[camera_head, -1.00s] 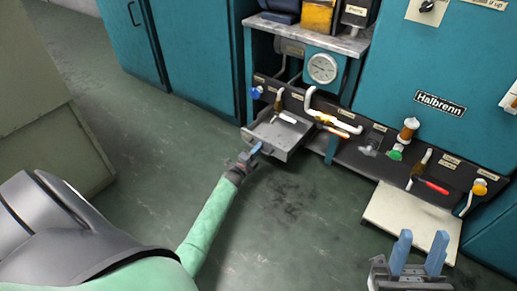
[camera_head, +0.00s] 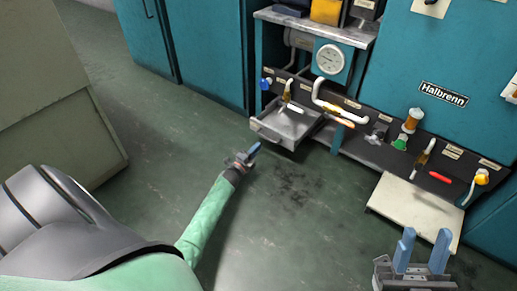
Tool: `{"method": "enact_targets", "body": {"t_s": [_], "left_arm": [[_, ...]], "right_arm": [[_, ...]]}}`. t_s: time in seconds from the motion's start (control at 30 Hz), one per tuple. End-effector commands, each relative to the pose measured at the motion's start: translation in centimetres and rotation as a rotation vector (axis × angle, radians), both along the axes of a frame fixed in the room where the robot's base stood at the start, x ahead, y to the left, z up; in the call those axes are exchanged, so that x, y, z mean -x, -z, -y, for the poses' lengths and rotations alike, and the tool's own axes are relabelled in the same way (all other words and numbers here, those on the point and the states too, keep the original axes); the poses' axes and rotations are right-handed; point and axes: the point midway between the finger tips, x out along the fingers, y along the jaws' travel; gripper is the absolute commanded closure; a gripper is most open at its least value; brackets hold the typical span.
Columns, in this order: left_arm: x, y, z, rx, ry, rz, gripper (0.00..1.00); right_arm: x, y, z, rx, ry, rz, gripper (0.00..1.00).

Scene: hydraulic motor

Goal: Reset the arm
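My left gripper (camera_head: 252,152) is at the end of my green arm (camera_head: 208,215), in front of and a little left of the grey metal tray (camera_head: 287,128), apart from it. Its blue fingers are seen edge-on, so whether they are open or shut does not show. My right gripper (camera_head: 420,252) is at the bottom right, with its two blue fingers spread apart and nothing between them. The tray sticks out below the machine's dark panel.
The teal Halbrenn machine (camera_head: 440,55) has a dark valve panel with a white pipe (camera_head: 327,103), a green-based valve (camera_head: 401,142) and a red handle (camera_head: 440,178). A pale board (camera_head: 415,208) lies below. A beige cabinet (camera_head: 60,130) stands at left. The green floor between is clear.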

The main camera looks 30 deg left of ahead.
Motion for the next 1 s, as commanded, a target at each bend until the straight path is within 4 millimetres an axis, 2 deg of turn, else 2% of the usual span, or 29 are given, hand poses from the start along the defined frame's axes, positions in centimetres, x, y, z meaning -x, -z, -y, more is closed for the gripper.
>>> {"method": "enact_targets", "body": {"t_s": [0.53,0.63,0.77,1.0], "left_arm": [[0.1,0.1,-0.1,0.0,0.001,0.0,0.85],[0.1,-0.4,-0.1,0.0,0.001,0.001,0.85],[0.1,-2.5,-0.1,0.0,0.001,0.001,0.85],[0.1,-8.1,-0.1,0.0,0.001,0.0,0.85]], "right_arm": [[-0.3,-0.5,-0.1,-0.006,0.001,0.012,0.64],[-0.1,-0.8,-0.1,-0.011,0.003,0.009,0.64],[0.0,-3.3,0.1,-0.026,0.007,0.032,0.64],[0.8,-10.4,0.5,-0.083,0.022,0.119,0.64]]}}
